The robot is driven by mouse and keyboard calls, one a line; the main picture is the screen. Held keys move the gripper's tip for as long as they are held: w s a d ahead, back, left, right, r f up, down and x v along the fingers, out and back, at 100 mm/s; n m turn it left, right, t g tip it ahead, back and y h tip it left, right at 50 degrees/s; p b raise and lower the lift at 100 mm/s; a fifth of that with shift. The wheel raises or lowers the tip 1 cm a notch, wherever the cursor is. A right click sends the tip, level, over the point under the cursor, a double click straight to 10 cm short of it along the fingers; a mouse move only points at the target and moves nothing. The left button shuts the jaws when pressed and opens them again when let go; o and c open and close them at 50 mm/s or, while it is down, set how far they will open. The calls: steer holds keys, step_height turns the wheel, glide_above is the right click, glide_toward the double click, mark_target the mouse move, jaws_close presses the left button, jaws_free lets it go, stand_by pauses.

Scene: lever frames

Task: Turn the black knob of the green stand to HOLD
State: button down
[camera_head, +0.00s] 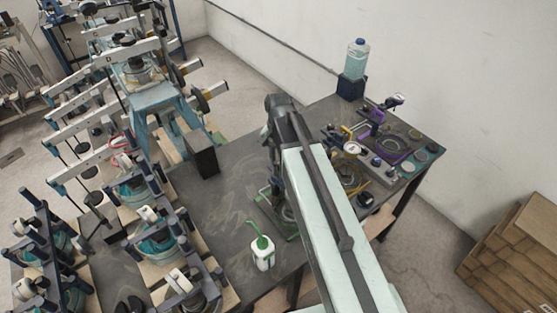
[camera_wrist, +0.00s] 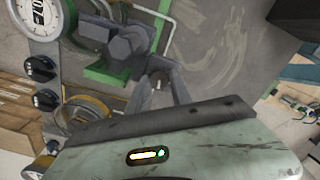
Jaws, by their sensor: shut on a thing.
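The green stand (camera_head: 265,217) is on the dark table in the head view, largely hidden by my arm. In the wrist view its green base (camera_wrist: 105,75) shows at top centre with a dark grey clamp-like part (camera_wrist: 128,45) on it. My gripper (camera_wrist: 158,78) is at the stand's near side, its two grey fingers closed together on something small. This seems to be the black knob, but the fingers hide it and its pointer. I cannot read the HOLD mark.
A white bottle with green spout (camera_head: 262,256) stands close to the green stand. A yellow stand (camera_head: 352,190) and purple stand (camera_head: 395,150) are to the right. A black block (camera_head: 203,157) stands on the left. Table between block and green stand is mostly clear.

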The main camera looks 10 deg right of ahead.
steer(key=c, duration=1.1)
jaws_free()
steer(key=shift+c, duration=0.2)
steer(key=shift+n, duration=0.3)
